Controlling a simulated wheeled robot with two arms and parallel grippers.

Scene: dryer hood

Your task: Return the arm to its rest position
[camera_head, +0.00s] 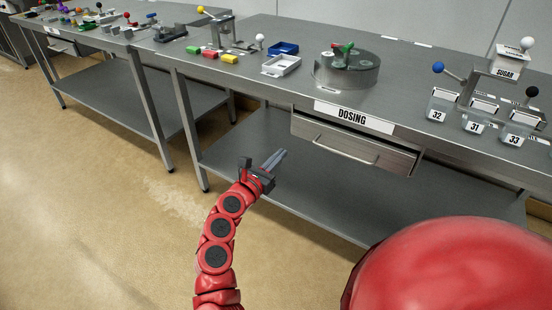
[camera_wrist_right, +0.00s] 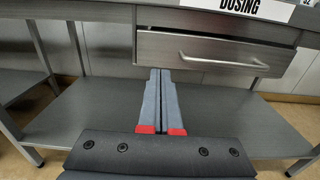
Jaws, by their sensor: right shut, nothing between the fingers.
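My right arm is red and reaches up from the bottom of the head view. Its gripper (camera_head: 277,158) is in front of the dosing table (camera_head: 260,85), below the level of the tabletop and left of the drawer. In the right wrist view the two grey fingers of the gripper (camera_wrist_right: 160,72) lie side by side, shut and empty, pointing toward the table below the drawer front. The fingers appear apart from the drawer and shelf. My left gripper is not in view.
Dispensers (camera_head: 480,105), a round metal dish (camera_head: 347,72) and small trays (camera_head: 281,66) stand on the tabletop. Another table (camera_head: 120,95) is at left. The floor (camera_head: 100,220) in front is clear.

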